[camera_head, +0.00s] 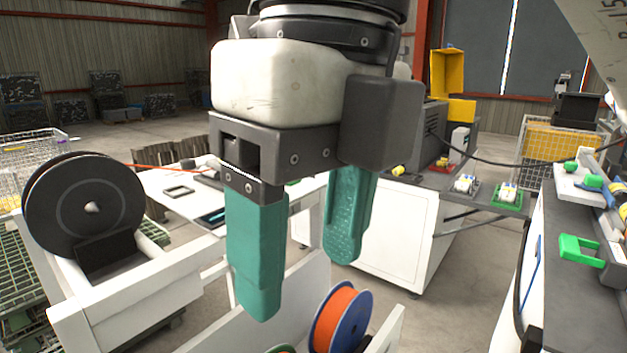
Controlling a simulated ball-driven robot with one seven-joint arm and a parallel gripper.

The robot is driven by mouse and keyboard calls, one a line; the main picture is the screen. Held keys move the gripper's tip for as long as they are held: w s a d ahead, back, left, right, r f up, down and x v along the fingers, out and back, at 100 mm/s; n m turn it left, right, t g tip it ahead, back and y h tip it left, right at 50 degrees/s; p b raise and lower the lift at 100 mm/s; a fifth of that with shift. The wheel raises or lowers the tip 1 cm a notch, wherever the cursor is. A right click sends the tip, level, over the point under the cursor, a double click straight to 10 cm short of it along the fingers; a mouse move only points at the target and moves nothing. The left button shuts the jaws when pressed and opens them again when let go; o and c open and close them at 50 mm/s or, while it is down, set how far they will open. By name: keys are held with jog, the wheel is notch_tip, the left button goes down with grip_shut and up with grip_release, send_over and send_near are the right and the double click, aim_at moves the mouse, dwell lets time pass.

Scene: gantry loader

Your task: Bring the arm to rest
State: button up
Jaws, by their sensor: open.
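My gripper (301,280) hangs in the middle of the camera_head view, pointing down. Its two teal fingers are apart, with nothing between them. The white and black gripper body fills the upper middle and hides part of the tables behind it. The fingers are above a white bin (308,279) that holds a blue-rimmed spool with orange winding (338,318). I cannot tell how far the fingertips are above the spool.
A large black reel (84,205) stands on a white frame at the left. A white table (170,190) and a white cabinet (385,235) are behind. A dark bench (575,225) with a green bracket (580,249) is at the right. Bare floor shows between the cabinet and bench.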

jog(key=w+a+f+m+t+y, duration=0.1)
jog(key=w+a+f+m+y, duration=0.1)
jog(key=w+f+m+y, duration=0.75)
jog(key=w+d+f+m+t+h, duration=0.15)
jog(key=d+f+m, duration=0.25)
jog(key=f+m, duration=0.55)
jog(key=w+d+f+m+t, duration=0.2)
jog(key=d+f+m, duration=0.2)
jog(key=f+m, duration=0.5)
jog(key=s+d+f+m+h, duration=0.2)
jog(key=s+d+f+m, duration=0.35)
jog(key=f, duration=0.45)
jog(key=s+d+f+m+h, duration=0.3)
jog(key=s+d+f+m, duration=0.25)
jog(key=f, duration=0.45)
jog(key=s+d+f+m+g+h, duration=0.1)
jog(key=s+d+f+m+h, duration=0.1)
jog(key=s, duration=0.6)
jog(key=s+d+f+m+g+h, duration=0.2)
jog(key=s+d+f+m, duration=0.2)
jog(key=s+d, duration=0.4)
jog(key=shift+s+d+f+m, duration=0.3)
jog(key=shift+s+f+m, duration=0.15)
jog(key=shift+f, duration=0.4)
